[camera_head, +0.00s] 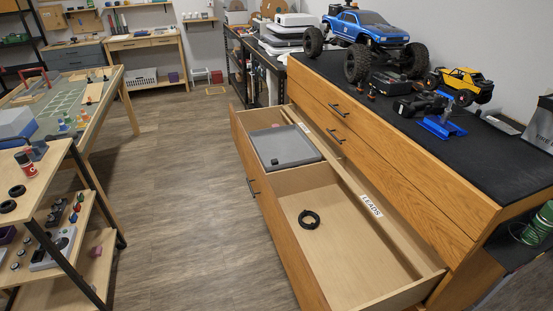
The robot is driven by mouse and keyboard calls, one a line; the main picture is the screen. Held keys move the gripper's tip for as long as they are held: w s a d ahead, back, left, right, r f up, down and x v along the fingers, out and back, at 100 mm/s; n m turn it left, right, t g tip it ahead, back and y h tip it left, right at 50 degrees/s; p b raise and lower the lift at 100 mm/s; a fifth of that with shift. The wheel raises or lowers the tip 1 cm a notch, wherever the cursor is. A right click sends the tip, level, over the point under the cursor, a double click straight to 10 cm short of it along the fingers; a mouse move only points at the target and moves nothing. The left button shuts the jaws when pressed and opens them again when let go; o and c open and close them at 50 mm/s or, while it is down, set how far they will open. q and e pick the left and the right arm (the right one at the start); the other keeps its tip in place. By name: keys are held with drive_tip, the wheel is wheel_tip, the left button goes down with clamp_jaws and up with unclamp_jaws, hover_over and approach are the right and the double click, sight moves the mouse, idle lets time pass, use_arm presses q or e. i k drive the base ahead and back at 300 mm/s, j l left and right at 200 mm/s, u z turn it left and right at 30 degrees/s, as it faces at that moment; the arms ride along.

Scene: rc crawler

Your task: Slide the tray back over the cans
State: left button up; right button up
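A shallow grey tray (292,143) sits in the far part of a pulled-out wooden drawer (345,262). A small dark object (275,161) lies on the tray near its left edge. No cans show inside the drawer; whatever is under the tray is hidden. The near part of the drawer is bare except for a black ring (309,219) on its floor. Neither of my grippers is in view.
A strip labelled LEADS (371,205) runs along the drawer. The cabinet's dark top (470,160) holds a blue truck (368,27) and a yellow vehicle (462,83). A shelf cart (45,190) stands at left. The floor (190,200) between is clear.

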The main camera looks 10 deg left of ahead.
sight(278, 147)
drive_tip(key=j+z, duration=0.35)
drive_tip(key=j, duration=0.6)
drive_tip(key=j+z, duration=0.4)
drive_tip(key=j, duration=0.55)
drive_tip(key=i+j+z, duration=0.15)
drive_tip(key=j, duration=0.15)
drive_tip(key=i+j+z, duration=0.1)
drive_tip(key=j, duration=0.2)
drive_tip(key=j+z, duration=0.15)
drive_tip(key=j, duration=0.2)
drive_tip(key=i+j+z, duration=0.1)
drive_tip(key=j, duration=0.2)
drive_tip(key=i+j+z, duration=0.25)
drive_tip(key=j, duration=0.4)
drive_tip(key=i+l, duration=0.05)
drive_tip(key=i, duration=0.05)
